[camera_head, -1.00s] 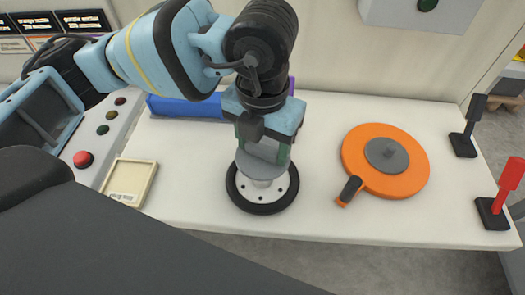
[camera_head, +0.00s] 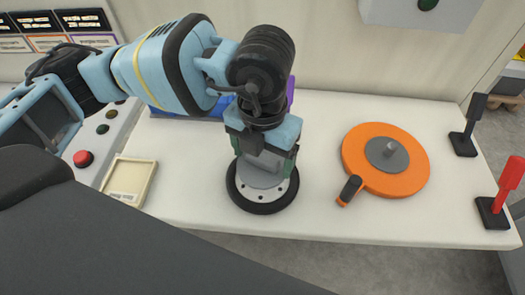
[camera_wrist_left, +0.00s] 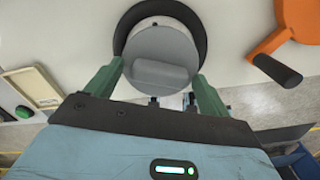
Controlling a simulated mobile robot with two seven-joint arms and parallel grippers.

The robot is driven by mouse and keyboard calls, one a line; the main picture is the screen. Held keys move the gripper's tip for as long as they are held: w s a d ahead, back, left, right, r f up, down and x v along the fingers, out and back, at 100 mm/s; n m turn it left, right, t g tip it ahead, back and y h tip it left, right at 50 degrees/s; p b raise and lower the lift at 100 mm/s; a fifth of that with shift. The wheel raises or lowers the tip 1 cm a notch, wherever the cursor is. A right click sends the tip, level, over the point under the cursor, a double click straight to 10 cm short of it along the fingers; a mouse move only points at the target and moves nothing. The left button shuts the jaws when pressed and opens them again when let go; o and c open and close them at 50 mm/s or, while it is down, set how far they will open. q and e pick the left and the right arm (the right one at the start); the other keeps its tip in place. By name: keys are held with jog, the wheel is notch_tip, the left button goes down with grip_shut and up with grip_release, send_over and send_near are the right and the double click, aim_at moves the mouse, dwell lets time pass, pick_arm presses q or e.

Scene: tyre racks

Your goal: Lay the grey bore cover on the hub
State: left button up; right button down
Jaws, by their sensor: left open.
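The grey bore cover (camera_head: 257,179) is a flat disc over the middle of the hub (camera_head: 279,187), whose white face with dark holes shows at the front inside a black ring (camera_head: 262,208). The cover looks flat and appears to rest on the hub; their contact is hidden. My left gripper (camera_head: 264,160) points down over the cover with its green fingers apart. In the left wrist view the open fingers (camera_wrist_left: 155,88) stand either side of the raised grip of the cover (camera_wrist_left: 160,50). My right gripper is not in view.
An orange disc (camera_head: 357,160) with a grey knobbed centre and a dark-tipped handle lies to the right. A black lever (camera_head: 466,130) and a red lever (camera_head: 501,195) stand at the right edge. A shallow cream tray (camera_head: 131,181) lies left. White table is clear between.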

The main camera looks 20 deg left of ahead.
aim_at(263, 157)
pick_arm(q)
jog(key=shift+r, duration=0.25)
notch_tip(263, 157, up, 12)
dwell(0.4)
jog(key=shift+f, duration=0.15)
